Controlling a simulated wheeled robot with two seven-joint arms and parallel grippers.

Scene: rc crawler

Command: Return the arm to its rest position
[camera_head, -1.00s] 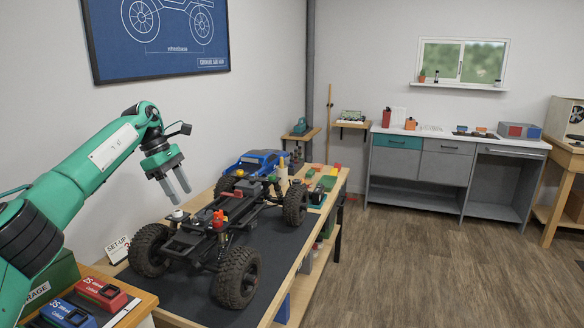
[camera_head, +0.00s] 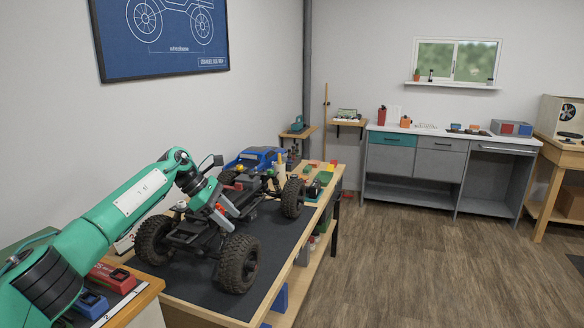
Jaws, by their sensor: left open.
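My left arm comes in from the lower left, green with dark joints. My left gripper (camera_head: 226,215) is open, its two pale fingers pointing down and right over the crawler chassis. I see nothing between the fingers, and I cannot tell whether they touch the chassis. The RC crawler chassis (camera_head: 190,232) stands on its wheels on the dark mat (camera_head: 215,295) of the workbench. The gripper and wrist hide part of its middle. My right gripper is not in view.
A blue truck body (camera_head: 257,158) lies behind the chassis. Red (camera_head: 110,277) and blue (camera_head: 90,303) battery packs are on the stand at the lower left, beside my arm. Small parts lie along the bench's far right. Wooden floor (camera_head: 400,260) is clear to the right.

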